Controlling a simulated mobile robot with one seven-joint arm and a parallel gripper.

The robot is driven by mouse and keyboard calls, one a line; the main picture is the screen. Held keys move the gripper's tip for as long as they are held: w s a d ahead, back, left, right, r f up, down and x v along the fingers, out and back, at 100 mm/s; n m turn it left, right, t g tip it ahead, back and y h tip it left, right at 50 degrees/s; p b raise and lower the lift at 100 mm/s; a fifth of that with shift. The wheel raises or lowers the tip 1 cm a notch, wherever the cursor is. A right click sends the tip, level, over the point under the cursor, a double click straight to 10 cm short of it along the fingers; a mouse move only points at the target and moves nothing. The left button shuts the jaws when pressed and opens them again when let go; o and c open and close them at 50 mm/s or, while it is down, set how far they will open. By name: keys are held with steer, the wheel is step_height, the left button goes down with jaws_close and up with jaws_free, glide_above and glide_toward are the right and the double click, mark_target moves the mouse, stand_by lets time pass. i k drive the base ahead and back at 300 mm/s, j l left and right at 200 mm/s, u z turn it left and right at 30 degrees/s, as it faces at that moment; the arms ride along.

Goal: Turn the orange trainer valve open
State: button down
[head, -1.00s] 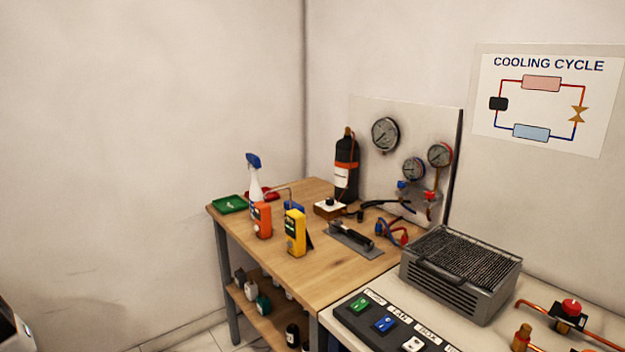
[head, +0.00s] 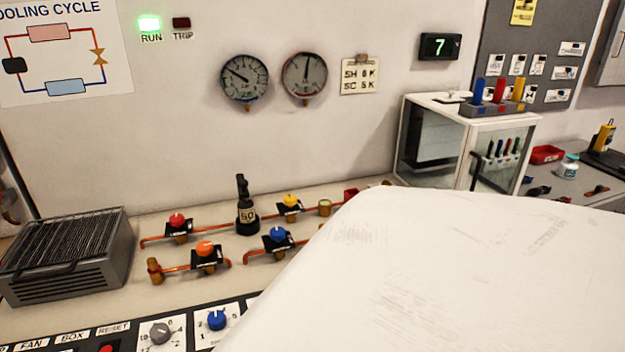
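The orange trainer valve (head: 205,248) sits on a copper pipe at the front left of the pipe group in the head view. Its round orange knob is on top of a black bracket. A red valve (head: 177,220) is behind it to the left, a yellow valve (head: 290,202) is at the back right, and a blue valve (head: 277,236) is to its right. My gripper is not in view. A large white surface, which may be part of my arm, fills the lower right and hides the bench there.
A black fitting (head: 246,212) stands upright among the pipes. A grey finned unit (head: 65,256) is at the left, and a control panel with knobs (head: 160,334) runs along the front. A glass-fronted cabinet (head: 412,150) stands at the right. Two gauges (head: 245,78) hang on the wall.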

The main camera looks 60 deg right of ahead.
mark_target(204, 248)
steer(key=z, duration=1.65)
